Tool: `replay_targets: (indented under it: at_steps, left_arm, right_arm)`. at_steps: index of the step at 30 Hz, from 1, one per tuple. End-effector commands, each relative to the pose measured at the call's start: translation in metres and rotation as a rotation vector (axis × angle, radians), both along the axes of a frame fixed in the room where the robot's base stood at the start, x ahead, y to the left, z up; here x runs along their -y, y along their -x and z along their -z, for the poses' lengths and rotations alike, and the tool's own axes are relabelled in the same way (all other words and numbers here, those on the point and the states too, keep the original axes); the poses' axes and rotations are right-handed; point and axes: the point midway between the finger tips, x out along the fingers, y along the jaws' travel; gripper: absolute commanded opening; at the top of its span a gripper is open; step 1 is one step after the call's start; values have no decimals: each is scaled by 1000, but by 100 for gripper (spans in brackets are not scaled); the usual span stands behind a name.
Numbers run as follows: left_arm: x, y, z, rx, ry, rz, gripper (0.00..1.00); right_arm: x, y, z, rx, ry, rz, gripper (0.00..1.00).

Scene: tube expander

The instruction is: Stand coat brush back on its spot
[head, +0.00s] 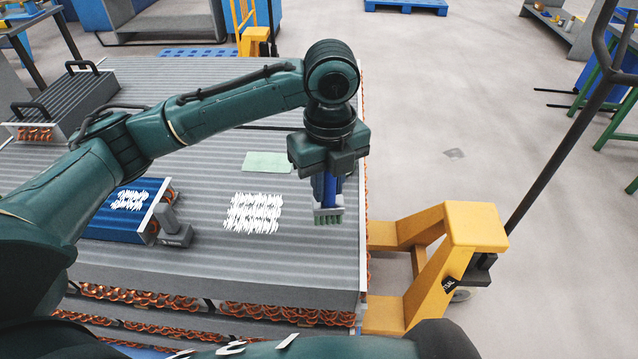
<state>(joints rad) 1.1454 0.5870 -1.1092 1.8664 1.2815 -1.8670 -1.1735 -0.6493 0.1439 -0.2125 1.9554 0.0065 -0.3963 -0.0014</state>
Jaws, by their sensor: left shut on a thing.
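The coat brush (328,214) has a blue handle, a pale grey head and green bristles. My left gripper (327,180) points down and is shut on its handle. The brush hangs upright, bristles down, by the right edge of the ribbed grey stack (215,265); whether it touches the surface I cannot tell. A flat pale green rectangle (268,161) lies on the stack, left of and behind the brush. It is empty; nothing marks it clearly as the brush's spot. My right gripper is out of the picture.
A blue block (112,228) with white marks and a small grey tool (174,231) stand left on the stack. A white scribbled patch (253,213) lies between them and the brush. A yellow pallet jack (470,226) stands to the right. A grey finned unit (62,105) sits back left.

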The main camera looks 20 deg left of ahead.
Motion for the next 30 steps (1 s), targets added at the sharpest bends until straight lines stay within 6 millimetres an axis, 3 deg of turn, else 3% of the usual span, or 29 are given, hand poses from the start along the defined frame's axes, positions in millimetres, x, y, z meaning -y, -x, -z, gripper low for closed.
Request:
replay_targets:
  at_steps: [6,19,30]
  left_arm:
    - [4,-2,-2,0,-2,133,0]
    - [4,-2,-4,-2,-2,144,0]
    - [4,-1,38,-3,-2,142,0]
  right_arm:
    - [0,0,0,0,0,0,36]
    - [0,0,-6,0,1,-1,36]
    - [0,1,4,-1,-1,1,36]
